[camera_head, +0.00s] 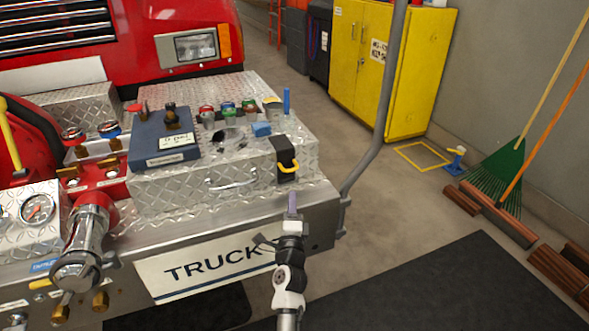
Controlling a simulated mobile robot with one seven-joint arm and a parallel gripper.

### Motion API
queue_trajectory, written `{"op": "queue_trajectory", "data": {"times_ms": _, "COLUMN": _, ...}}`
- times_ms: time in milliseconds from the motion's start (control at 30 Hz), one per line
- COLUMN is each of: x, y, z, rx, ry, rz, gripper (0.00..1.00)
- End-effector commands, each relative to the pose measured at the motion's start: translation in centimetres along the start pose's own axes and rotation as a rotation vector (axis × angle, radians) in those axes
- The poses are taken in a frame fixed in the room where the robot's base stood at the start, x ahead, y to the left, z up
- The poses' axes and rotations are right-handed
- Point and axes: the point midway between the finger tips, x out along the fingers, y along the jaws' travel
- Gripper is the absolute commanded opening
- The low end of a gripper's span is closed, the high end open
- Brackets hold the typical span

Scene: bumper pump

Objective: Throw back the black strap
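The black strap (284,150) hangs over the right front corner of the diamond-plate box on the truck's bumper. A yellow loop (289,167) is at its lower end, against the box's front face. My gripper (292,205) is in front of the bumper, below the strap and apart from it in the picture. It points up and away from the camera. Its fingers show edge-on as one narrow purplish tip, so the gap between them is hidden. Nothing is visibly held.
A blue case (163,143), several coloured caps and a blue upright peg (287,101) stand on the box. A grey pole (388,90) rises at the bumper's right end. Gauges and a chrome valve (88,230) are at left.

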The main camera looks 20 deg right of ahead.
Motion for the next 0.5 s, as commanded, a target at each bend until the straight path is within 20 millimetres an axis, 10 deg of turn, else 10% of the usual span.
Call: {"op": "queue_trajectory", "data": {"times_ms": 500, "x": 9.1, "y": -0.1, "z": 0.0, "rx": -0.002, "ry": 0.000, "rz": -0.003, "gripper": 0.32}}
